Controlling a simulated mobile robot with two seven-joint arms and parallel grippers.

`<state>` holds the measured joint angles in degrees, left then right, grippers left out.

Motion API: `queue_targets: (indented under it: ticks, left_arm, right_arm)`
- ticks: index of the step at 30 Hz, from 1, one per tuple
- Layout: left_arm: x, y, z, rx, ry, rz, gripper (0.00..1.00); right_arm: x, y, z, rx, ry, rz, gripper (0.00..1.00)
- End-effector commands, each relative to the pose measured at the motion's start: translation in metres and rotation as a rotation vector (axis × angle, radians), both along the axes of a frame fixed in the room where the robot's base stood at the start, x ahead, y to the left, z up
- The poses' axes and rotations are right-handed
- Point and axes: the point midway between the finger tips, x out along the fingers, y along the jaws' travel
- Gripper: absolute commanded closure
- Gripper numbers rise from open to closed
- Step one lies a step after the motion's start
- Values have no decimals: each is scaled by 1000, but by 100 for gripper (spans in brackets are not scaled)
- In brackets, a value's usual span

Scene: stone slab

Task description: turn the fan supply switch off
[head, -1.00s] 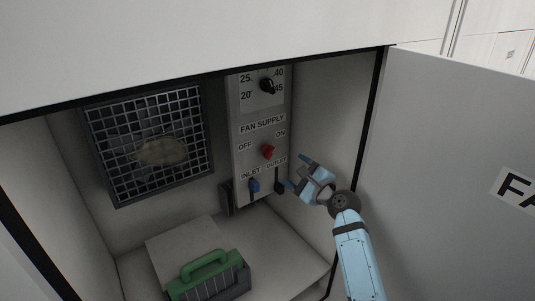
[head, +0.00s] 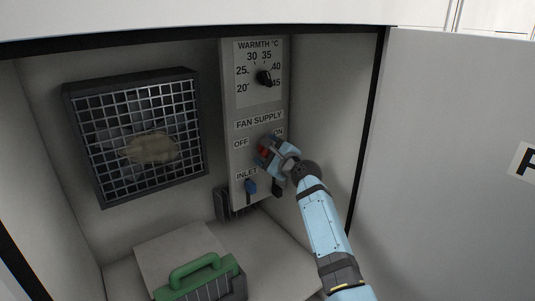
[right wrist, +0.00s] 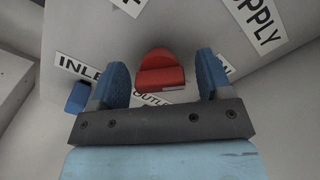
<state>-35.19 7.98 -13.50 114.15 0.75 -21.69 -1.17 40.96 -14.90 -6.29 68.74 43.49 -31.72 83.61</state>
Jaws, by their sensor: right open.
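The fan supply switch is a red knob (right wrist: 160,72) on the grey control panel (head: 237,108). In the head view the red knob (head: 264,152) is partly hidden by my right gripper (head: 266,150). In the right wrist view my right gripper (right wrist: 162,78) is open, with one blue finger on each side of the knob. I cannot tell whether the fingers touch it. The OFF label (head: 241,143) is left of the knob and the ON label (head: 278,133) is at its upper right. My left gripper is not in view.
A black warmth dial (head: 264,78) sits above. A blue inlet lever (head: 250,187) and a dark outlet lever (head: 277,190) are below. A grille (head: 150,150) is at left, a green-handled item (head: 203,270) on the floor. The open door (head: 450,140) stands at right.

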Motion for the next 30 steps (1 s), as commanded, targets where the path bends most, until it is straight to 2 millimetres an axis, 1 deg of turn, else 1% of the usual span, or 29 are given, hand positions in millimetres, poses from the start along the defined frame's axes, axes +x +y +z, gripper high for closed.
queue_targets:
  ticks: [2,5,6,9,20,26,30]
  left_arm:
    - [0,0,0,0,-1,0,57]
    - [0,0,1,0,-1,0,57]
    - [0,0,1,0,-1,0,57]
    - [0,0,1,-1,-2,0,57]
    - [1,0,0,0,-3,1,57]
    - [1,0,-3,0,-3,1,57]
    - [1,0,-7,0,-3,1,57]
  right_arm:
    - [0,0,0,0,0,0,28]
    - [0,0,0,0,0,0,49]
    - [0,0,0,0,0,0,58]
    - [0,0,0,0,0,0,77]
    - [0,-1,-1,-41,-30,0,77]
    - [0,-1,-1,-138,-100,0,77]
    - [0,-1,-1,-236,-170,1,77]
